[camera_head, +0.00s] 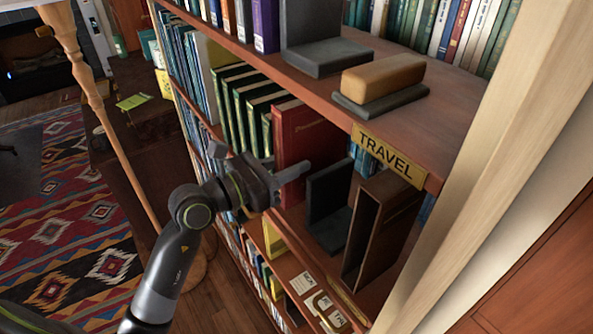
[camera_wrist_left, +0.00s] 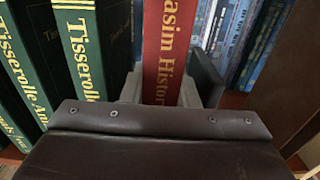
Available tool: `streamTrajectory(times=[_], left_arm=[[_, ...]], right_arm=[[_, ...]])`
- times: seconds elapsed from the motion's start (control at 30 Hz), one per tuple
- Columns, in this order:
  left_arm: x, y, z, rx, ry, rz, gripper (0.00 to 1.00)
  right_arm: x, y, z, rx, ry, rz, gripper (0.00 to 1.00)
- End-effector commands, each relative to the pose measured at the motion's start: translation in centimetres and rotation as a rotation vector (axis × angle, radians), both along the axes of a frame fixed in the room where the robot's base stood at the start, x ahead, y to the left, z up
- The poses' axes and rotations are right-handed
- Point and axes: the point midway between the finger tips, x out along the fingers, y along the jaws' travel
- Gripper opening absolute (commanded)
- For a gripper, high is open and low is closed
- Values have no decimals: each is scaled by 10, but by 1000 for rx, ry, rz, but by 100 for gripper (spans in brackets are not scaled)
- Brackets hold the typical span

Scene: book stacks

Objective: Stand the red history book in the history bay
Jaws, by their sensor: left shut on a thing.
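The red history book (camera_head: 305,132) stands about upright on the shelf below the TRAVEL label, at the right end of a row of green books (camera_head: 245,108). Its red spine with gold lettering faces out in the left wrist view (camera_wrist_left: 168,50). My left gripper (camera_head: 290,176) is shut on its spine side, with one finger on each side of the spine in the wrist view (camera_wrist_left: 160,92). The gripper hides the lower spine, so I cannot tell whether the book's bottom touches the shelf. My right gripper is not in view.
A black bookend (camera_head: 328,205) stands just right of the red book. A brown open-sided case (camera_head: 383,225) stands farther right. The upper shelf, with the TRAVEL label (camera_head: 388,157), overhangs this bay. A pale upright post (camera_head: 490,165) bounds the right side.

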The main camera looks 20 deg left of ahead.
Motion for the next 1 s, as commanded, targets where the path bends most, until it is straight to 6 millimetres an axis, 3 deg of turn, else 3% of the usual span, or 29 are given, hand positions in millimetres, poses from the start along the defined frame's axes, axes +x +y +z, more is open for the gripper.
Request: streamTrajectory(times=[0.23, 0.5, 0.93, 0.97, 1.0], left_arm=[[11, -10, 4, -6, -5, -2, 0], [11, -10, -30, -4, -2, -1, 0], [11, -9, -37, -3, -5, -1, 0], [11, -9, -38, 0, 0, -1, 30], [11, -9, -38, 0, 0, -1, 35]], right_arm=[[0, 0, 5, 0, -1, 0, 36], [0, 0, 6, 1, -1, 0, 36], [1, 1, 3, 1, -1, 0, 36], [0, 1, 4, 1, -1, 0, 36], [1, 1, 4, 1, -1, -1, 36]])
